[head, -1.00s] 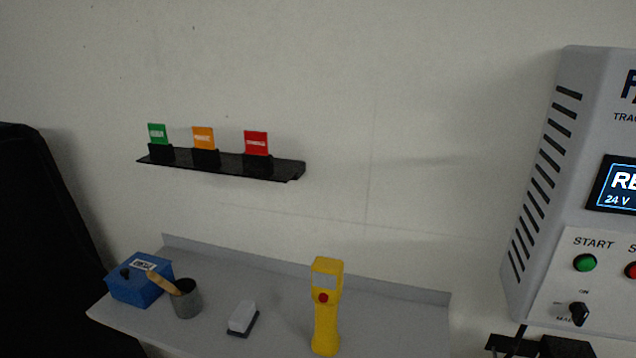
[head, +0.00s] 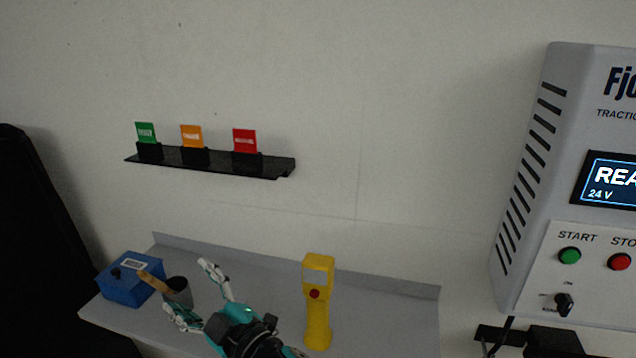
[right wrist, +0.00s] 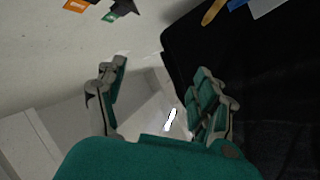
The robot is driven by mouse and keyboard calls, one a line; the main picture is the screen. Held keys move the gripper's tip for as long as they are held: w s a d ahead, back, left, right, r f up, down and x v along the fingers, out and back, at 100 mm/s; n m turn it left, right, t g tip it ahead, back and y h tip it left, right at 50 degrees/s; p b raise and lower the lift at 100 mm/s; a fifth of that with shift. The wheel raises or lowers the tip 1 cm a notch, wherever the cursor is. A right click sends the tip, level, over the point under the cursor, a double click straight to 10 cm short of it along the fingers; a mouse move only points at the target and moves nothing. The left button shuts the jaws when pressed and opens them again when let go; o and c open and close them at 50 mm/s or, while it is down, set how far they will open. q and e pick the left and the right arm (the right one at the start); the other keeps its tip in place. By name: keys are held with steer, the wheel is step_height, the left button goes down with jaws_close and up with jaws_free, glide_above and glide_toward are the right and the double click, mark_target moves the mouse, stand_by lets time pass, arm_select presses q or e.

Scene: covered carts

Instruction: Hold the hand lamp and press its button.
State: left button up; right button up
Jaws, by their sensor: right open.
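The hand lamp (head: 317,332) is yellow and stands upright on the grey shelf (head: 385,312) in the head view. Its red button (head: 314,294) faces me below a pale panel on its head. The lamp cannot be made out in the right wrist view. My left gripper is not in view.
A black rack (head: 215,162) with green, orange and red tags hangs above. A control box (head: 530,180) is on the right wall.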

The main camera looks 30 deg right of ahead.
steer(key=s+a+r+n+g+y, duration=0.2)
steer(key=a+r+n+g+y, duration=0.5)
steer(key=n, duration=0.6)
steer(key=s+a+r+n+g+y, duration=0.3)
steer(key=a+r+n+g+y, duration=0.4)
steer(key=n, duration=0.6)
steer(key=n+g+h+b, duration=0.2)
steer(key=n+g+h, duration=0.35)
steer(key=h, duration=1.45)
glide_above(318, 259)
step_height(318, 259, down, 6)
arm_select(q)
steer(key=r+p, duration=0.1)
steer(key=p, duration=0.2)
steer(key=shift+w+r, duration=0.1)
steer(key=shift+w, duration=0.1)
arm_select(e)
steer(key=shift+n+t, duration=0.35)
steer(key=shift+t, duration=0.1)
step_height(318, 259, down, 11)
steer(key=shift+f, duration=0.1)
